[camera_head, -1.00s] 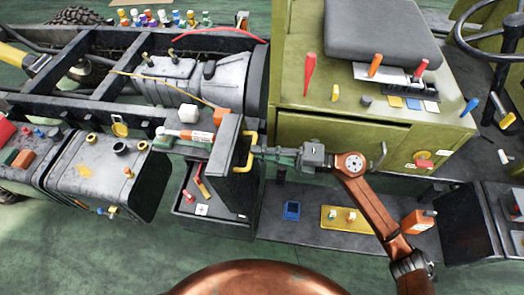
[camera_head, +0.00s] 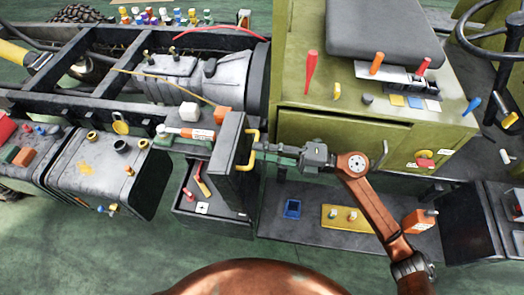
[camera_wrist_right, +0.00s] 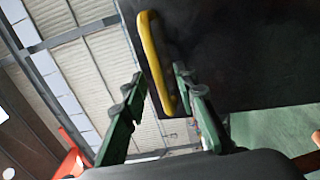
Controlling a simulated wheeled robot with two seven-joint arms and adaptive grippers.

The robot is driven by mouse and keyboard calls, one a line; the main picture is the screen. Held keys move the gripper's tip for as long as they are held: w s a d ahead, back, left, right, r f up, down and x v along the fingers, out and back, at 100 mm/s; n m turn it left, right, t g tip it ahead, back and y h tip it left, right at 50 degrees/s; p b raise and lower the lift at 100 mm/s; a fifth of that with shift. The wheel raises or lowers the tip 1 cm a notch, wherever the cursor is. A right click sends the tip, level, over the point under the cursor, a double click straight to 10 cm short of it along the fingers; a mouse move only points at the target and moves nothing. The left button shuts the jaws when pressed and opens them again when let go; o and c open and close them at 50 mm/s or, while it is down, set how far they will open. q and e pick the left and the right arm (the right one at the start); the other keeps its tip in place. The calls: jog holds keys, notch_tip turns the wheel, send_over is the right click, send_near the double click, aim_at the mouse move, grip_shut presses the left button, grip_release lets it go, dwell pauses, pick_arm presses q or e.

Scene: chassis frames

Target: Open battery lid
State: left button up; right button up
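The battery lid (camera_head: 228,146) is a dark panel standing upright over the open battery box (camera_head: 214,222). Its yellow handle (camera_head: 252,150) faces right, toward my right arm. My right gripper (camera_head: 257,158) is at this handle, reaching in from the right. In the right wrist view, the yellow handle (camera_wrist_right: 152,55) runs between the two green fingers (camera_wrist_right: 160,80), with gaps visible beside it; the fingers are apart. The dark lid (camera_wrist_right: 235,50) fills the upper right there. My left gripper is not in view.
Left of the lid are a white-and-orange bottle (camera_head: 190,133) and an orange block (camera_head: 222,115). The olive cabinet (camera_head: 340,140) stands behind my right arm. A step with a blue tray (camera_head: 292,208) and a yellow tray (camera_head: 345,218) lies below. Green floor is clear in front.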

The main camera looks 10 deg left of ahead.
jog(key=d, duration=1.2)
jog(key=shift+f, duration=0.2)
jog(key=shift+s, duration=0.1)
